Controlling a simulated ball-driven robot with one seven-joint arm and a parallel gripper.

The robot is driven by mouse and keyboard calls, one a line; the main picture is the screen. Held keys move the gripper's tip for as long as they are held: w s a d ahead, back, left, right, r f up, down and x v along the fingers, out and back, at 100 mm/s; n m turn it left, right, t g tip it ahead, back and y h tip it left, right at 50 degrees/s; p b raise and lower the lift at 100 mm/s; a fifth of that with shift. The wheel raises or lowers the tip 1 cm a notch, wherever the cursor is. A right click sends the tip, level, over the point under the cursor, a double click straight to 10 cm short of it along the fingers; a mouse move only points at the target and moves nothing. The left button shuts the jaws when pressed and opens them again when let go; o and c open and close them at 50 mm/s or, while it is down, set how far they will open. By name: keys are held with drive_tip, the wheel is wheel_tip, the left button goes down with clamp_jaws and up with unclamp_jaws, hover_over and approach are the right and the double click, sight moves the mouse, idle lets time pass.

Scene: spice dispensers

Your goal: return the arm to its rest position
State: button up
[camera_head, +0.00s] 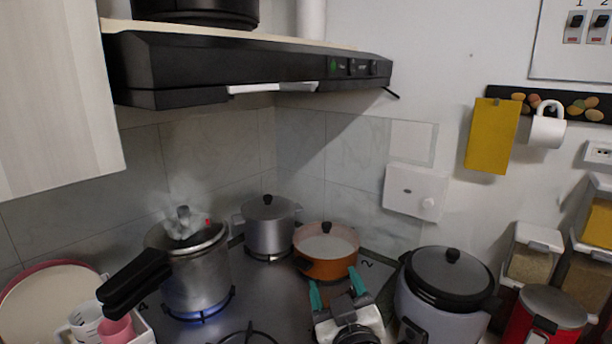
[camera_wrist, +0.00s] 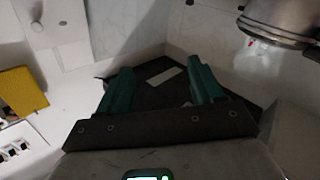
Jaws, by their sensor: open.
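My gripper (camera_head: 334,284) is low in the middle of the head view, in front of the orange pan. Its two green fingers are spread apart with nothing between them. The wrist view also shows my gripper (camera_wrist: 160,78) with both green fingers apart and empty. The fingers appear over or near the orange pan (camera_head: 325,268), but I cannot tell the exact gap. The rest of my arm is mostly hidden below the frame.
A steaming pressure cooker (camera_head: 190,268) stands over a lit blue burner. A grey pot (camera_head: 268,228) is behind it. A rice cooker (camera_head: 448,295) is right of my gripper, with spice dispensers (camera_head: 530,262) beyond. The range hood (camera_head: 240,68) overhangs the stove.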

drive_tip(key=s+d+f+m+g+h, duration=0.2)
drive_tip(key=s+d+f+g, duration=0.2)
drive_tip(key=s+d+f, duration=0.5)
drive_tip(key=s+d+f+m+g+h, duration=0.25)
drive_tip(key=s+d+f+g, duration=0.3)
drive_tip(key=f, duration=0.65)
drive_tip(key=s+d+f+g, duration=0.2)
drive_tip(key=s+f, duration=0.1)
drive_tip(key=s, duration=0.5)
drive_tip(key=s+d+f+m+g+y, duration=0.1)
drive_tip(key=s+d+f+g, duration=0.1)
drive_tip(key=s, duration=0.6)
drive_tip(key=s+d+f+g, duration=0.3)
drive_tip(key=s, duration=0.5)
drive_tip(key=shift+d+f, duration=0.35)
